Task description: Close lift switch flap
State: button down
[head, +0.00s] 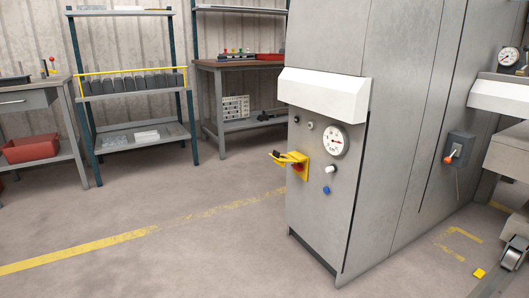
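A yellow switch housing (304,160) with a red button or knob (297,167) is mounted on the front of the grey machine cabinet (400,130). A yellow flap (282,158) with a dark part on it sticks out from the housing to the left. The flap looks swung open, and the red knob shows beside it. The parts are small, so the hinge cannot be made out. My gripper is not in view.
A round gauge (336,141), a white knob (331,169) and a blue button (326,190) sit close right of the switch. A white hood (325,93) juts out above. Shelves (133,92) and a workbench (237,66) stand behind. The floor (190,250) in front is clear.

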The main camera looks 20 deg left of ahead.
aim_at(281, 160)
jog(key=u, duration=0.6)
jog(key=i, duration=1.8)
jog(key=z, duration=0.65)
